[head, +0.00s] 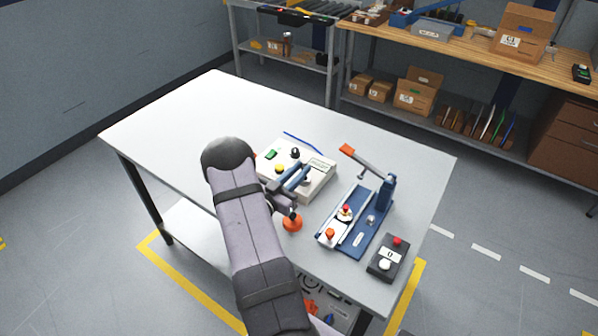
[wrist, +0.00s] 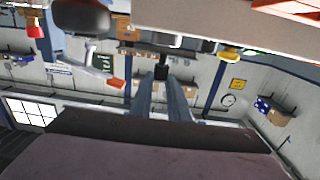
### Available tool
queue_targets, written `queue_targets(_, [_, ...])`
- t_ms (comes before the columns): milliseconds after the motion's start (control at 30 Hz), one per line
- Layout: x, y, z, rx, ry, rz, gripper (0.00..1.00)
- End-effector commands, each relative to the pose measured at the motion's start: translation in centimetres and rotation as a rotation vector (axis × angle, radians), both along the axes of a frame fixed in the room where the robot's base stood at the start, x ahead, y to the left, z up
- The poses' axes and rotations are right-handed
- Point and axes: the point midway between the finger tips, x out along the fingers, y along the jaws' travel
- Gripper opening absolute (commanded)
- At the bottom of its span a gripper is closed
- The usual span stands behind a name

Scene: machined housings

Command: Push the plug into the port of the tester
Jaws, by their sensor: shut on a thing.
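The tester (head: 318,184) is a beige box with green, black and yellow controls on top, on the white table. My gripper (head: 296,178) is over its front part, with its two blue-grey fingers close together. In the wrist view the fingers (wrist: 161,85) are shut on a small dark block, which looks like the plug (wrist: 161,71). A pale surface, likely the tester (wrist: 215,14), fills the upper right there. The port cannot be made out, and I cannot tell whether the plug touches it.
A blue clamp fixture (head: 369,236) with a raised orange-tipped lever stands right of the tester. A dark button box (head: 381,263) is at the table's near right. An orange knob (head: 292,222) is close below my gripper. The table's (head: 190,120) left side is clear.

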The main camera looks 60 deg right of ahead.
Motion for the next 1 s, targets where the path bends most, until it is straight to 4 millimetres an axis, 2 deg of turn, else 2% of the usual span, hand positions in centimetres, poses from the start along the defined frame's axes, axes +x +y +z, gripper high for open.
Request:
queue_targets(467, [0.0, 0.0, -0.1, 0.0, 0.0, 0.0, 0.0])
queue_targets(1000, [0.0, 0.0, -1.2, 0.0, 0.0, 0.0, 0.0])
